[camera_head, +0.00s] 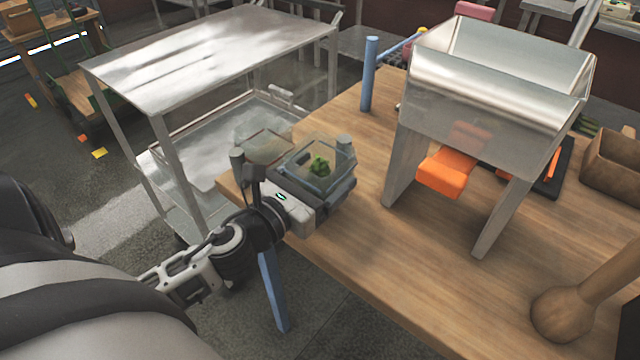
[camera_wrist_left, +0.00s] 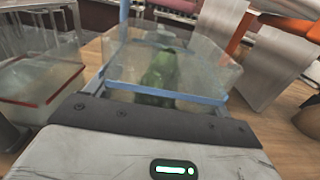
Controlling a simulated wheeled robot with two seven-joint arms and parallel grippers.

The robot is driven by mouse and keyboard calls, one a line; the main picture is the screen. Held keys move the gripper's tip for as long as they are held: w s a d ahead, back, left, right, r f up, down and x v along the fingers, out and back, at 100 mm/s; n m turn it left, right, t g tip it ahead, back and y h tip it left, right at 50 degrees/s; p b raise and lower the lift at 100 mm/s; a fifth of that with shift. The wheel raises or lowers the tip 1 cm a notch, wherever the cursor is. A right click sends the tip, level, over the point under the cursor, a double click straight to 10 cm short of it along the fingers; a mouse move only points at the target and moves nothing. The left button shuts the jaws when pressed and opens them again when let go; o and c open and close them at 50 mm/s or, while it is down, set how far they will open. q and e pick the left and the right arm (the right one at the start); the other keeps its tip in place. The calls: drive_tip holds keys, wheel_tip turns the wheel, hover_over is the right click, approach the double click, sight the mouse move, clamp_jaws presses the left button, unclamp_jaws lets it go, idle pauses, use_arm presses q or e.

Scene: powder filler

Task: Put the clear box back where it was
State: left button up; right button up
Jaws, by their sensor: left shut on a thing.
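A clear box (camera_head: 308,182) with a green thing (camera_head: 320,166) inside is at the left corner of the wooden table. My left gripper (camera_head: 292,156) is shut on this box. In the left wrist view the clear box (camera_wrist_left: 203,70) is right in front of the gripper's palm, with the green thing (camera_wrist_left: 160,75) seen through its wall. I cannot tell whether the box touches the table. A second clear box (camera_head: 264,146) with a red rim is just to its left; it also shows in the left wrist view (camera_wrist_left: 40,82). My right gripper is out of view.
A metal hopper stand (camera_head: 500,75) with an orange part (camera_head: 443,174) under it stands on the wooden table (camera_head: 400,290). A metal cart (camera_head: 205,60) is behind left. A wooden box (camera_head: 612,168) and a round-ended wooden tool (camera_head: 562,315) are at right. The front tabletop is clear.

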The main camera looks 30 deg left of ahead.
use_arm(q)
drive_tip(key=f+b, duration=0.2)
drive_tip(key=f, duration=0.1)
drive_tip(key=shift+w+a+f+b, duration=0.1)
drive_tip(key=shift+w+b, duration=0.1)
drive_tip(key=shift+b, duration=0.2)
drive_tip(key=shift+f+b, duration=0.35)
drive_tip(key=shift+b, duration=0.1)
drive_tip(key=shift+r, duration=0.2)
drive_tip(key=shift+f, duration=0.25)
drive_tip(key=o, duration=1)
drive_tip(key=shift+r, duration=0.25)
drive_tip(key=shift+s, duration=0.25)
drive_tip(key=s+b, duration=0.1)
drive_tip(key=s, duration=0.3)
drive_tip(key=s+b, duration=0.1)
drive_tip(key=s, duration=0.2)
drive_tip(key=s+a+b, duration=0.1)
drive_tip(key=s+b, duration=0.1)
drive_tip(key=s, duration=0.2)
drive_tip(key=shift+s, duration=0.3)
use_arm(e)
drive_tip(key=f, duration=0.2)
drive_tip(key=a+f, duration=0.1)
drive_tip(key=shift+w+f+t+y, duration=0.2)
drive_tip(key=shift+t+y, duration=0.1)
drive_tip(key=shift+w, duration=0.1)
